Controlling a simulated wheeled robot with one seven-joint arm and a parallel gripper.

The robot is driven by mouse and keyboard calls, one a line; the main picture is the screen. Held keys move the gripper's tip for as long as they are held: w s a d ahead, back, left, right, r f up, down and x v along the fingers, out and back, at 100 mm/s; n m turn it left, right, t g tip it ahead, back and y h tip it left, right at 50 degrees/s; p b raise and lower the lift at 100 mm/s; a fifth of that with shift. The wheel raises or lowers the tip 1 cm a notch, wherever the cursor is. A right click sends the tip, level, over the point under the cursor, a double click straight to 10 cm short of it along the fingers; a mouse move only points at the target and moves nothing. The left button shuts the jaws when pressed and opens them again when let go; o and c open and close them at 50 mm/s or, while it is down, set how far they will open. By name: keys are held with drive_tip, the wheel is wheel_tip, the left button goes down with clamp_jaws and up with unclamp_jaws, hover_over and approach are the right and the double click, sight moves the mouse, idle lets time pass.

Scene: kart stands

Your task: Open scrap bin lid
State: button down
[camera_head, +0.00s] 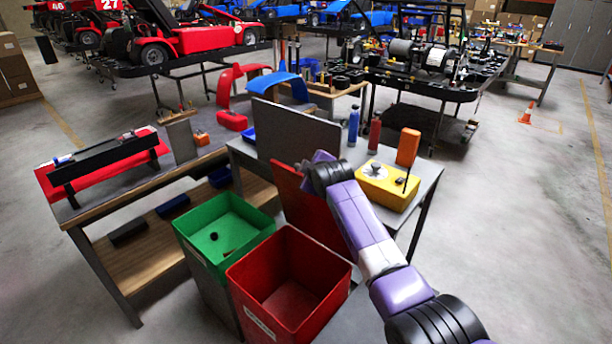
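A red bin (258,313) stands at the bottom centre with its top uncovered and its inside in view. A label on its front is too small to read. A red panel (290,194) stands upright at its back edge, partly behind my arm; it looks like a raised lid. A green bin (192,252) stands to the left, also open at the top, with small dark things inside. I cannot tell from the labels which one is the scrap bin. My purple arm reaches up from the bottom right to beside the red panel. My gripper is hidden beyond the wrist.
A grey upright panel (297,138) stands behind the red panel. A workbench (122,198) is on the left. A grey table (428,172) at right holds a yellow box (385,188), an orange block (408,147) and bottles.

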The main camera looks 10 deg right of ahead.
drive_tip(key=c, duration=1.5)
unclamp_jaws()
drive_tip(key=shift+s+f, duration=0.1)
drive_tip(key=shift+f, duration=0.05)
